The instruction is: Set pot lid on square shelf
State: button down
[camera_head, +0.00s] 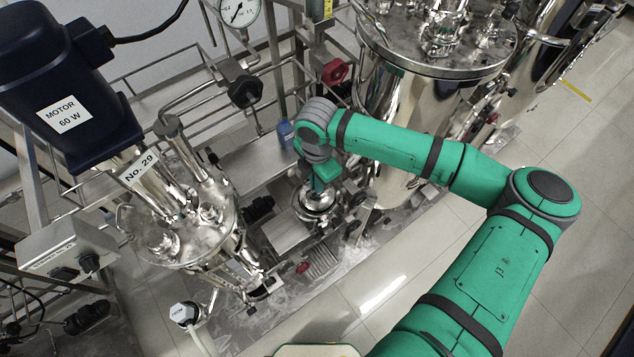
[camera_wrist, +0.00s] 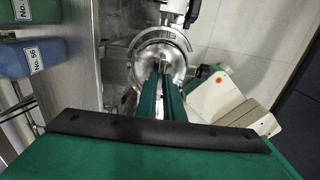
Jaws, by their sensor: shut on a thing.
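The pot lid (camera_wrist: 174,62) is a round, shiny metal disc in the wrist view, partly covered by my fingers. It also shows in the head view (camera_head: 318,201), beneath my wrist. My gripper (camera_wrist: 163,72) is shut on the lid's top, and its two green fingers point down at it. A curved metal rim shows around the lid; whether the lid rests on it or hangs above it I cannot tell. A small flat metal plate (camera_head: 284,230) lies just left of the lid in the head view. It may be the square shelf, but I cannot tell for sure.
A longer metal ledge (camera_head: 250,163) carries a blue bottle (camera_head: 286,133) behind the lid. A steel vessel with a motor (camera_head: 62,85) stands left, and a large steel tank (camera_head: 385,110) stands right. Pipes and red-handled valves (camera_head: 335,72) crowd the area. Open floor (camera_head: 420,255) lies in front.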

jog(key=shift+r, duration=2.6)
